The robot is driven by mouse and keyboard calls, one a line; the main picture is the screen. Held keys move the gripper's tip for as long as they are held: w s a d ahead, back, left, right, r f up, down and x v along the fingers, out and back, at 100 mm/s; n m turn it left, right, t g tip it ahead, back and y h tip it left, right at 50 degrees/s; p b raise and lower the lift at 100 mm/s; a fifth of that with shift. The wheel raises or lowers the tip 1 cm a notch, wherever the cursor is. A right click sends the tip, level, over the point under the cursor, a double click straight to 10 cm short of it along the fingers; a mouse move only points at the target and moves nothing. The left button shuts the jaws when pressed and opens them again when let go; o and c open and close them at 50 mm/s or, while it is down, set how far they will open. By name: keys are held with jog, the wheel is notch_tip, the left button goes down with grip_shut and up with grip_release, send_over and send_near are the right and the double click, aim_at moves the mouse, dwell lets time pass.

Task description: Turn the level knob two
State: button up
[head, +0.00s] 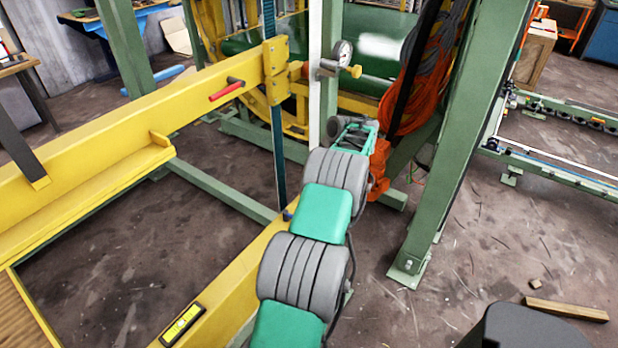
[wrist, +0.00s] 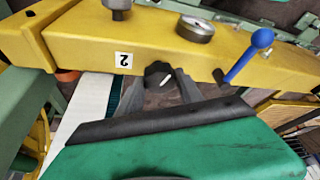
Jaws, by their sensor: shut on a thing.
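The level knob two is a black knob with a white mark (wrist: 158,74), on the face of a yellow beam (wrist: 85,38) beside a white label reading 2 (wrist: 123,60) in the wrist view. My gripper (wrist: 163,82) has its grey fingers on either side of the knob and is shut on it. The fingers hide part of the knob's sides. In the head view my gripper (head: 352,132) is at the end of my outstretched arm, small and partly hidden, and I cannot make out the knob there.
A blue-tipped lever (wrist: 248,55) and a round gauge (wrist: 195,28) are near the knob on the beam. A red-handled lever (head: 227,89) and a spirit level (head: 183,325) are on yellow beams. A green post (head: 455,130) stands right of my arm, with orange cables (head: 415,85) beside it.

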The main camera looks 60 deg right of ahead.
jog(key=n+p, duration=0.1)
jog(key=p, duration=0.2)
jog(key=shift+r+n+y, duration=0.25)
jog(key=shift+n+y, duration=0.15)
jog(key=shift+f+n+p, duration=0.2)
jog(key=shift+n+p, duration=0.3)
jog(key=shift+p, duration=0.55)
jog(key=shift+f+g, duration=0.1)
jog(key=shift+g, duration=0.2)
jog(key=o, duration=1.3)
jog(key=shift+d, duration=0.1)
jog(key=shift+o, duration=0.2)
